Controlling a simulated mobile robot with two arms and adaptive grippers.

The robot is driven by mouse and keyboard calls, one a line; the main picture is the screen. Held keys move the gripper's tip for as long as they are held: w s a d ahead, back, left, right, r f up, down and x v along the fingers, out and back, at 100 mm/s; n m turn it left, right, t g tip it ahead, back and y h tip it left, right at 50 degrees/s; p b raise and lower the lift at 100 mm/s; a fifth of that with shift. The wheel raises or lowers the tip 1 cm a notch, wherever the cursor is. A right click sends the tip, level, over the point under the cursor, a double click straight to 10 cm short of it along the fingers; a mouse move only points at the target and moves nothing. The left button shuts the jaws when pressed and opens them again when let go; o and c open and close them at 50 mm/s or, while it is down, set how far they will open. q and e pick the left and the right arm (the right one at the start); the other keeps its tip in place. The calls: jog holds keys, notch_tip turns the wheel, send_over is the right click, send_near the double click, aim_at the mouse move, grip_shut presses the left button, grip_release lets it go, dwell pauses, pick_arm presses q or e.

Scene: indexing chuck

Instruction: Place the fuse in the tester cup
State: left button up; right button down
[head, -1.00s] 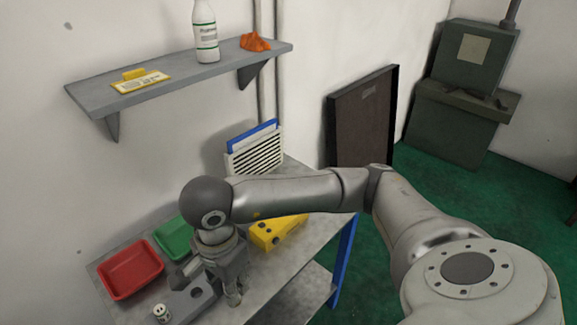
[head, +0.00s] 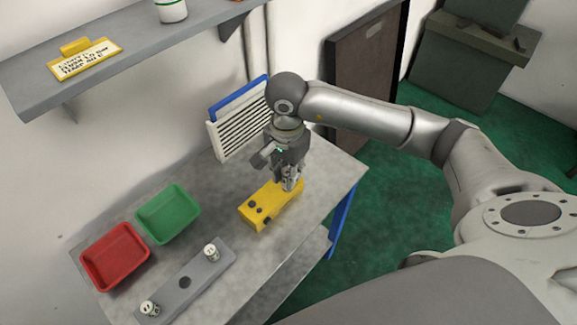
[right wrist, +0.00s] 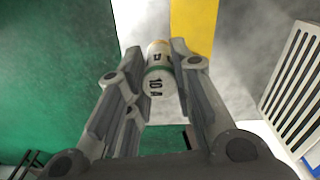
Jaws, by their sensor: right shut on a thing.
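A fuse (right wrist: 157,78), a light cylinder with a green band and "10 A" printed on it, sits between the fingers of my right gripper (right wrist: 155,90). In the head view my right gripper (head: 291,187) points down at the far end of the yellow tester (head: 268,214), shut on the fuse. The tester also shows at the top of the right wrist view (right wrist: 193,22). Whether the fuse touches the tester cannot be told. My left gripper is not in view.
A grey strip (head: 200,272) holds two other fuses and an empty hole. A red tray (head: 88,262) and a green tray (head: 190,190) lie behind it. A white louvred panel (head: 222,143) stands beyond the tester. The grey table (head: 222,212) is clear around the tester.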

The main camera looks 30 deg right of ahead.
jog(key=w+d+f+p, duration=0.1)
jog(key=w+f, duration=0.1)
jog(key=f, duration=0.1)
jog(key=w+d+f+p, duration=0.1)
jog(key=w+f+p, duration=0.1)
jog(key=f, duration=0.1)
jog(key=w+d+f+p, duration=0.1)
jog(key=w+f, duration=0.1)
jog(key=f, duration=0.1)
jog(key=shift+w+d+f+p, duration=0.15)
jog(key=shift+w+d+p, duration=0.15)
jog(key=shift+w, duration=0.1)
jog(key=shift+f, duration=0.45)
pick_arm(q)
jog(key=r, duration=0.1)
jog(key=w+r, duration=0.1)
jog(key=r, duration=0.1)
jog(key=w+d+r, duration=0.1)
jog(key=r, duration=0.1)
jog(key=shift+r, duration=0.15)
pick_arm(e)
jog(key=shift+f+b, duration=0.25)
jog(key=shift+b, duration=0.05)
jog(key=c, duration=1.3)
grip_release()
jog(key=shift+r, duration=0.1)
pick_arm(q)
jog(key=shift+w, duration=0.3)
pick_arm(e)
jog(key=shift+o, duration=0.2)
